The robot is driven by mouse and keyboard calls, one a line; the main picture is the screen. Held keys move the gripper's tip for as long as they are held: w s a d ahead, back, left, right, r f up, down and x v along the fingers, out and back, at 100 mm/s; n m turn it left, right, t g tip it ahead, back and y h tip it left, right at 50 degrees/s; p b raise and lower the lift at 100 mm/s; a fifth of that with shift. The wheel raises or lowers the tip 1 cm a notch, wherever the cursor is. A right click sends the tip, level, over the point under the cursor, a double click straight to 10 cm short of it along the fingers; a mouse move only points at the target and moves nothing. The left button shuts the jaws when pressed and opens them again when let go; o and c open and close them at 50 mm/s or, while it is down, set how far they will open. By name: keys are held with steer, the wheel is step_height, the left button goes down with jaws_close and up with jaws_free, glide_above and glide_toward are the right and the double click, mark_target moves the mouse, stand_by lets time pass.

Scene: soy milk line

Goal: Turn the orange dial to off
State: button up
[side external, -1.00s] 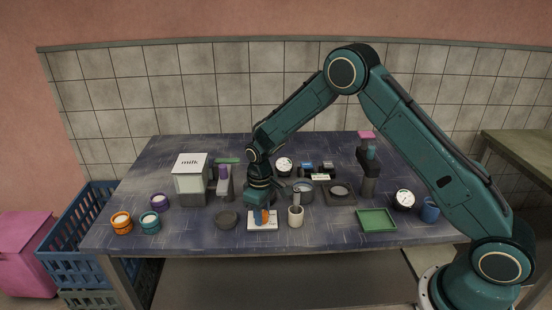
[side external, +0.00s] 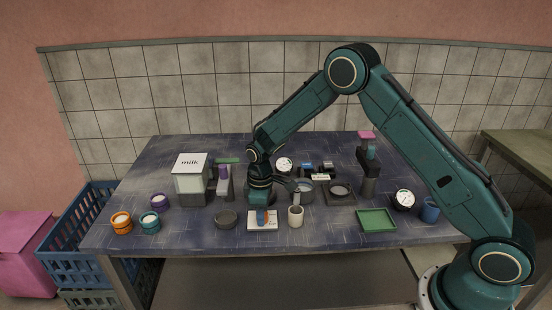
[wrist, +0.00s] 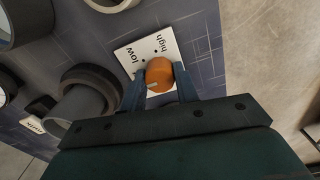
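The orange dial (wrist: 159,72) sits on a white plate (wrist: 127,53) with the words "low" and "high" on it. A pale mark shows on the dial's lower left edge in the wrist view. I see no "off" word; part of the plate is hidden. My gripper (wrist: 160,77) has its two blue fingers on opposite sides of the dial, seemingly touching it. In the side view the plate (side external: 252,226) lies near the table's front edge, with my gripper (side external: 262,217) straight above and the dial mostly hidden behind a finger.
A white cup (side external: 296,218) stands close right of the plate and a dark round bowl (side external: 226,221) close left. A green tray (side external: 376,220) lies farther right. A milk dispenser (side external: 189,184) stands at the left. The front strip of table is clear.

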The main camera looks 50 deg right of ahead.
steer(key=o, duration=0.4)
steer(key=shift+o, duration=0.2)
steer(key=shift+r, duration=0.1)
step_height(320, 180, up, 14)
steer(key=shift+f, duration=0.2)
stand_by(0.3)
steer(key=shift+s+a, duration=0.1)
